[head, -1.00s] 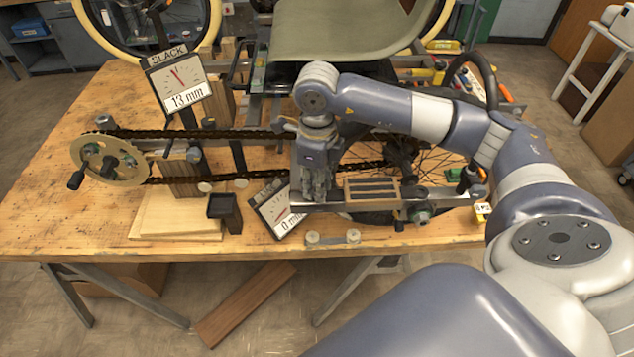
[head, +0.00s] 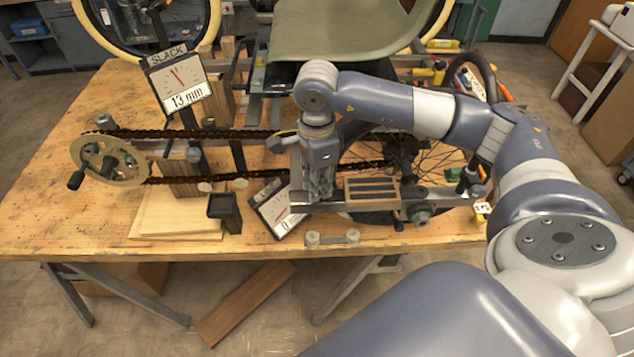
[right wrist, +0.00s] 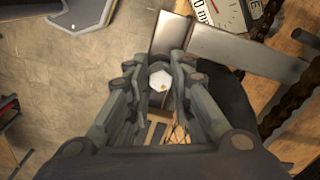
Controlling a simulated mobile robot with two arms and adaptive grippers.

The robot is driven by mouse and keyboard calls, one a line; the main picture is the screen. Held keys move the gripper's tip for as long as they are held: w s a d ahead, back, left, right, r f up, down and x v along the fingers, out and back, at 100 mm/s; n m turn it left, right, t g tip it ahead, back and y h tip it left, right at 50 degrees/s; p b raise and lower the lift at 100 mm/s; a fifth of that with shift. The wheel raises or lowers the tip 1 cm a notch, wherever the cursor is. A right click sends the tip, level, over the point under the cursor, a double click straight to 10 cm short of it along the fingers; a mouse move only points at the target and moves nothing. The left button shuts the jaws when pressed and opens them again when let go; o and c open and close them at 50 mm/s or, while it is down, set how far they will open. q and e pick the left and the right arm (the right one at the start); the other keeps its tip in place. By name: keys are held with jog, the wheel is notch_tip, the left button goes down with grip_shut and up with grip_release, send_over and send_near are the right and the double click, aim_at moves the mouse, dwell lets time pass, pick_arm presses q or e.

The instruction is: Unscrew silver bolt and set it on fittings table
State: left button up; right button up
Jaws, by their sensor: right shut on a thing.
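The silver bolt (right wrist: 160,81) shows in the right wrist view as a pale hexagonal head between my fingers. My right gripper (right wrist: 160,74) is shut on it. In the head view my right gripper (head: 314,192) points down at the left end of a metal bar (head: 446,199) on the trike frame, and hides the bolt there. The bolt's shank is hidden, so I cannot tell how far it is threaded in. My left gripper is not in view. I cannot tell which surface is the fittings table.
A wooden slotted block (head: 371,184) sits just right of the gripper. A slack gauge (head: 179,86) reads 13 mm. Another gauge (head: 276,208) leans left of the gripper. The chain (head: 215,181) runs behind. A dark cup (head: 224,208) stands on the wooden workbench (head: 60,215).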

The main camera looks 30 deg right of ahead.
jog(key=shift+r+p, duration=0.85)
jog(key=shift+r, duration=1.2)
jog(key=shift+f, duration=0.1)
